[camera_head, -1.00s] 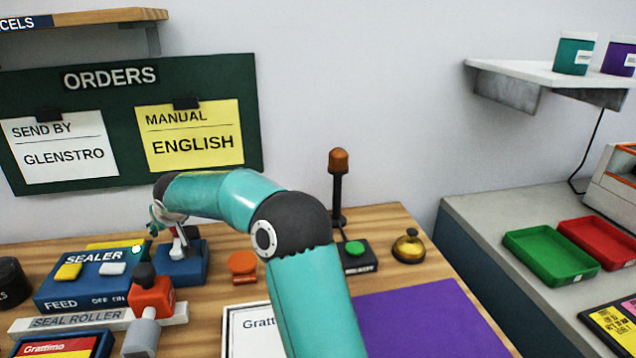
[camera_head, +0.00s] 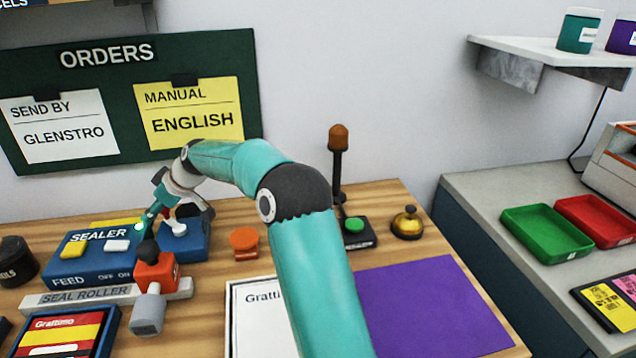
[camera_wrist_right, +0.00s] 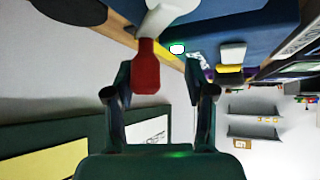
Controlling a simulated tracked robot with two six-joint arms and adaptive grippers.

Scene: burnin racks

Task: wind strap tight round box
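My right gripper (camera_head: 178,214) is above the blue block with the white lever (camera_head: 178,229), beside the sealer (camera_head: 95,255). In the right wrist view its two fingers (camera_wrist_right: 158,90) are apart. A dark red handle (camera_wrist_right: 146,68) on a white stem lies between them, closer to the left finger, with a gap visible on the right. I cannot tell whether the left finger touches it. A white flat item marked "Gratt" (camera_head: 252,318) lies on the bench, partly hidden by my right arm. I cannot make out a strap. My left gripper is not in view.
An orange knob (camera_head: 244,241), a lamp post (camera_head: 338,170) and a brass bell (camera_head: 407,222) stand on the bench. A purple mat (camera_head: 430,305) lies clear at right.

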